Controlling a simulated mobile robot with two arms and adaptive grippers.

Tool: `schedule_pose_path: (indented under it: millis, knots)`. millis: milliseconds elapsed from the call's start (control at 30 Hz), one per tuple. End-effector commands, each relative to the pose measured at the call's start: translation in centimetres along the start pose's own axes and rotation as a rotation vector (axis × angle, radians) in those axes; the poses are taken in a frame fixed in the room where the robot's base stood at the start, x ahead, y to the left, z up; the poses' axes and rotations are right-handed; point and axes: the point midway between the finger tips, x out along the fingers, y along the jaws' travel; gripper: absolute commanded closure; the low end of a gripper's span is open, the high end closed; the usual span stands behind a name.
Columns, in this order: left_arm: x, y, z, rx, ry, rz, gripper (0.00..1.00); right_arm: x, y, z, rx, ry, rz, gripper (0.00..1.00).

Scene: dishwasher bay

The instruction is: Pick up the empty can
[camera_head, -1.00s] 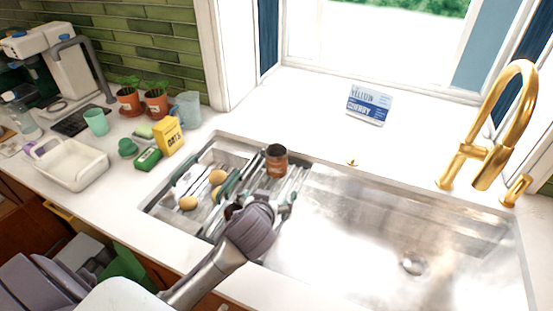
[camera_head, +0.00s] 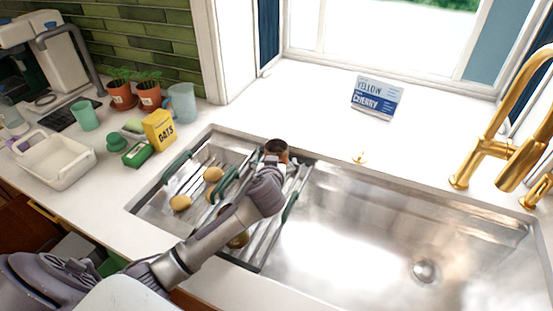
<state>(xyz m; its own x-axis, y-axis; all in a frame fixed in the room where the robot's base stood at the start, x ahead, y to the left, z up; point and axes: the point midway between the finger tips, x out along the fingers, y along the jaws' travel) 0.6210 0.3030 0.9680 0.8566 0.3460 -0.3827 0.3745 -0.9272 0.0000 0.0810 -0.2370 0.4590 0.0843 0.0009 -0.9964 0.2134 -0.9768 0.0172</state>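The open, brownish can (camera_head: 276,146) stands at the back of the drying rack in the sink; its dark open top shows and its lower part is hidden. My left arm reaches in from the lower left, and my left gripper (camera_head: 268,172) is right at the near side of the can. Its fingers are hidden behind the wrist, so I cannot tell whether they are open or touch the can. My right gripper is not in view.
The rack (camera_head: 268,250) has green handles, with yellowish round items (camera_head: 180,203) on its left. The sink basin (camera_head: 380,235) at right is empty. A gold faucet (camera_head: 485,150), a "YELLOW CHERRY" packet (camera_head: 377,97), an oats box (camera_head: 159,130) and a white tub (camera_head: 55,165) surround it.

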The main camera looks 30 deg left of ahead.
Motion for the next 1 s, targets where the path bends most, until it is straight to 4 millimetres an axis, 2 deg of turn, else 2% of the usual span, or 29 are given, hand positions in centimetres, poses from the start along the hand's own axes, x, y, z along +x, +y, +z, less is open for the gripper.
schedule_pose_path:
  millis: [167,300,400,533,733,767,1000]
  knots:
    - [1.4,-0.1,-0.6,0.003,0.000,-0.001,0.00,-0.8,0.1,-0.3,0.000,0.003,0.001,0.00]
    - [3.4,-0.2,-1.3,0.003,0.000,-0.002,0.00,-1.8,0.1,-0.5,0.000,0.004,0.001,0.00]
    - [4.7,-0.1,-0.9,0.002,-0.001,0.000,0.00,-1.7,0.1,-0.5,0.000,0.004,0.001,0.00]
    - [5.4,-0.1,-0.8,0.001,-0.001,0.001,0.00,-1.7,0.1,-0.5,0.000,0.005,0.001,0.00]
    - [5.4,-0.1,-0.8,0.000,-0.001,0.002,0.00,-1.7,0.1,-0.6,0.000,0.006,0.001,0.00]
    - [5.4,-0.1,-0.8,0.000,-0.001,0.002,0.03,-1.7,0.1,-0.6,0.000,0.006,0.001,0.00]
    - [5.4,-0.1,-0.8,0.000,-0.001,0.001,0.43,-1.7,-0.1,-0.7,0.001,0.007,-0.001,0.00]
